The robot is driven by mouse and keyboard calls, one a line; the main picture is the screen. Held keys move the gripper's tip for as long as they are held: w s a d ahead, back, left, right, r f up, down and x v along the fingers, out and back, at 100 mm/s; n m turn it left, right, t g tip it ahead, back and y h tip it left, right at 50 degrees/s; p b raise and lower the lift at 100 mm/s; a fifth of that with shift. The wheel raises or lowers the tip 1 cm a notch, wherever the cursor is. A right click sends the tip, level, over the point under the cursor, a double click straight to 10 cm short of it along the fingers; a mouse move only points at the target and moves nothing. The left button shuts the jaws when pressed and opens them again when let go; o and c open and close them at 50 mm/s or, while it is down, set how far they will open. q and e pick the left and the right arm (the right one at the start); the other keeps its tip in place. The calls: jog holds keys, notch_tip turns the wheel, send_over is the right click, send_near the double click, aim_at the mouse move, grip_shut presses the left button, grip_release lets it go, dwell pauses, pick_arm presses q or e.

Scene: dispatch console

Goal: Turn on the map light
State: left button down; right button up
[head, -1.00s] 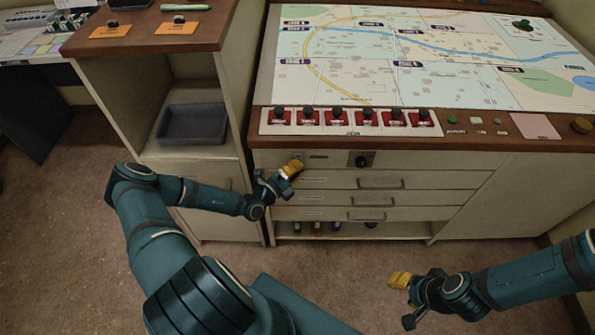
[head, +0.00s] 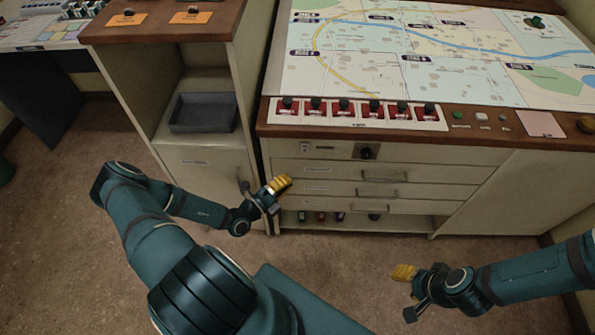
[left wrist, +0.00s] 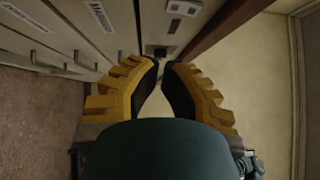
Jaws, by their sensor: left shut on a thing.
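A small pale switch plate (head: 305,147) sits at the left end of the strip under the console's wooden edge. A black knob (head: 367,152) is farther right on that strip. I cannot read which control is the map light. My left gripper (head: 282,184) is below and left of the plate, apart from it, in front of the drawers. In the left wrist view its yellow fingers (left wrist: 160,66) nearly meet; what lies between them cannot be made out. The plate shows past the tips (left wrist: 174,24). My right gripper (head: 404,273) hangs over the floor, its fingers looking close together.
The console top holds the map (head: 410,60), a row of red-based switches (head: 345,108), a green button (head: 457,115) and a pale button (head: 482,117). Drawers (head: 385,176) are below. A cabinet with a grey tray (head: 203,113) stands left. The floor in front is clear.

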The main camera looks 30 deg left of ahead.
pick_arm(q)
jog(key=shift+v, duration=1.3)
jog(key=s+d+r+m+g+h, duration=0.1)
jog(key=d+m+g+h, duration=0.4)
jog(key=d+m, duration=0.3)
jog(key=s+d+r+m+g+h, duration=0.1)
jog(key=s+d+m+g+h, duration=0.1)
jog(key=d+m+g+h, duration=0.5)
jog(key=s+d+f+m+g+y, duration=0.2)
jog(key=s+d+m+g+y, duration=0.6)
jog(key=m, duration=0.8)
jog(key=w+d+r+m+t+y, duration=0.1)
jog(key=w+r+m+t+y, duration=0.2)
jog(key=m, duration=1.4)
notch_tip(320, 180, up, 3)
jog(key=shift+w+f+m+y, duration=0.2)
jog(key=shift+w+m+y, duration=0.1)
jog(key=shift+y, duration=0.6)
